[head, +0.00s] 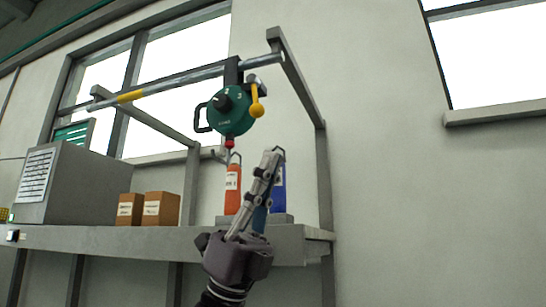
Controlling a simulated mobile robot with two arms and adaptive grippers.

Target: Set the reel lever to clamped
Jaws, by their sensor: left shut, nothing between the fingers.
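The green reel (231,113) hangs from a metal rail above the bench in the head view. It has a black knob on its face and a black handle on its left. The yellow reel lever (257,101) is on the reel's right side, its ball end hanging low. My left gripper (272,160) is shut and empty, raised below and a little right of the reel, apart from the lever. It partly hides a blue bottle behind it. My right gripper is out of view.
An orange bottle (232,189) and the blue bottle (279,184) stand on the bench (150,239) under the reel. Two cardboard boxes (161,208) and a grey cabinet (80,184) are to the left. The overhead rail (175,81) and its brackets frame the reel.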

